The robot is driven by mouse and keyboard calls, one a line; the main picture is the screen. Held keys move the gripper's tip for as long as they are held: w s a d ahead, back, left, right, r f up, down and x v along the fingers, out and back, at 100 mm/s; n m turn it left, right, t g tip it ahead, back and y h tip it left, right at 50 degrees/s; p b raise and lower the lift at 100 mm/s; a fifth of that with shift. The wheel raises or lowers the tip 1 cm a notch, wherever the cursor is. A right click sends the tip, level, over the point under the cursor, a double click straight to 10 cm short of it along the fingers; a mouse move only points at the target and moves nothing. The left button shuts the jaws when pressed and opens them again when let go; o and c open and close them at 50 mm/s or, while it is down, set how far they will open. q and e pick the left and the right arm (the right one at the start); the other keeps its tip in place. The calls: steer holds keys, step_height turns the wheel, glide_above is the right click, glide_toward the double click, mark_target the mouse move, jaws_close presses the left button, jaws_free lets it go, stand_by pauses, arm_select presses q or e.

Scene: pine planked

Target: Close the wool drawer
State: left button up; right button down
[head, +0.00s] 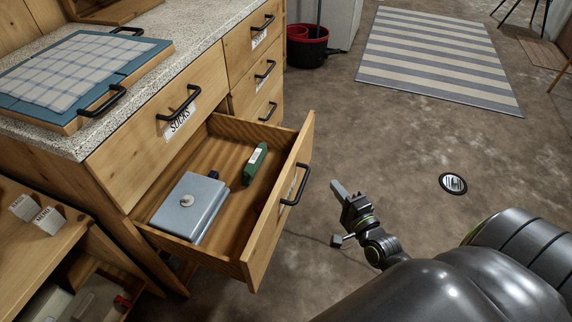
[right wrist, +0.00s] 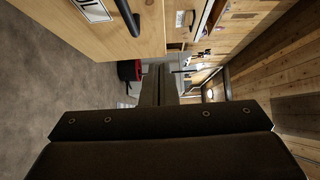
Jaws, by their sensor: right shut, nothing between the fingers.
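A wooden drawer (head: 250,262) stands pulled open from the cabinet, below the drawer labelled SOCKS. Its black handle (head: 296,185) is on the front panel; its label is too steeply angled to read, so I cannot confirm it says wool. Inside lie a grey-blue box (head: 188,207) and a green item (head: 255,163). My right gripper (head: 339,189) is shut and empty, in front of the drawer and right of the handle, apart from it. In the right wrist view its fingers (right wrist: 160,84) show closed, with a wooden front panel (right wrist: 130,35) to the upper left. My left gripper is out of view.
The SOCKS drawer (head: 205,75) and a column of narrower drawers (head: 240,45) are shut. The speckled countertop (head: 215,30) holds a tray with a checked cloth (head: 75,65). A low wooden unit (head: 20,250) stands at lower left. Open floor lies right of the drawer.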

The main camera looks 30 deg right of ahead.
glide_toward(298, 151)
steer(key=w+d, duration=0.3)
steer(key=w, duration=0.1)
steer(key=shift+w+a+f+p, duration=0.1)
steer(key=shift+w+a+p, duration=0.55)
steer(key=shift+a+p, duration=0.05)
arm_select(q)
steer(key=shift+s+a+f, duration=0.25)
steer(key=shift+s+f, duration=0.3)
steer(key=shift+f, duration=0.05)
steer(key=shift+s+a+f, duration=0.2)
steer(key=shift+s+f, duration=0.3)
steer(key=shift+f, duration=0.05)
arm_select(e)
steer(key=shift+w+a, duration=0.35)
steer(key=shift+w, duration=0.05)
